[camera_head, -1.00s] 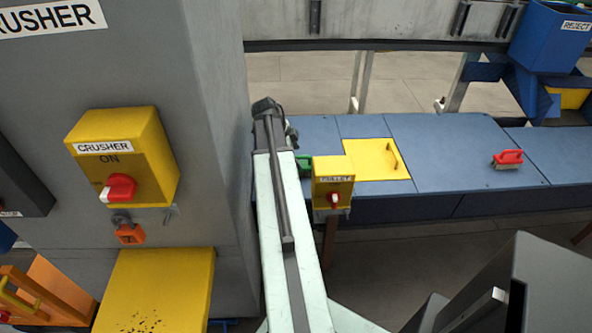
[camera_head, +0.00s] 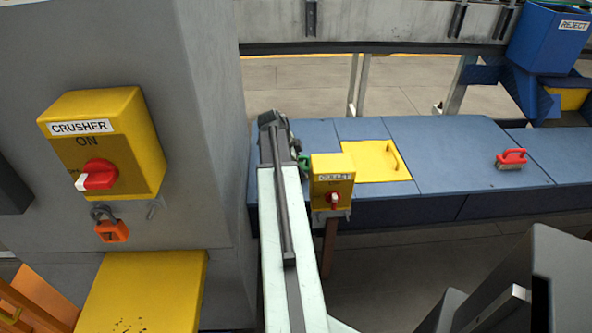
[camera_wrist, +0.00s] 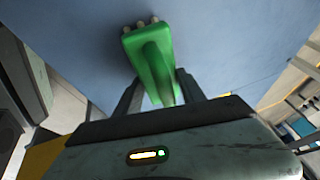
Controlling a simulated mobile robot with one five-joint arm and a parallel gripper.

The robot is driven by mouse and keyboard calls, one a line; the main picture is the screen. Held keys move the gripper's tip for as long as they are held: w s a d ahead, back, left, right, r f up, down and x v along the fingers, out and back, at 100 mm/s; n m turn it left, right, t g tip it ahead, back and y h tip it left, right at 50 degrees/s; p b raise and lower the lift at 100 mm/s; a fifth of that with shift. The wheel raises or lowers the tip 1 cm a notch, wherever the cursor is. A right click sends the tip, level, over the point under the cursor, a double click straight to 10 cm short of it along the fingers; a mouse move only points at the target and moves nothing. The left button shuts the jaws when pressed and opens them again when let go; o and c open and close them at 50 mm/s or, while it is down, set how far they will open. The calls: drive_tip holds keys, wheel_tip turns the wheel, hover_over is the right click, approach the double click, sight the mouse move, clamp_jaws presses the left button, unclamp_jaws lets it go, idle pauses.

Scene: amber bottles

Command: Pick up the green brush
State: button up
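The green brush (camera_wrist: 154,62) shows large in the wrist view, with pale bristle tufts at its far end, over the blue bench top. My gripper (camera_wrist: 159,82) has its two fingers apart, one on each side of the brush's near part. I cannot tell whether either finger touches it. In the head view the brush (camera_head: 303,163) is a small green patch beside the end of my arm, mostly hidden by the arm and the yellow cullet switch box.
The blue bench (camera_head: 445,150) carries a yellow hatch (camera_head: 372,165) with a handle and a red brush (camera_head: 511,159). The cullet switch box (camera_head: 332,178) stands at its front edge. The grey crusher cabinet (camera_head: 205,110) rises at left. A blue reject bin (camera_head: 548,42) is at back right.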

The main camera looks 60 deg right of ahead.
clamp_jaws()
wheel_tip(320, 180, up, 10)
drive_tip(key=p, duration=1)
drive_tip(key=shift+r, duration=0.15)
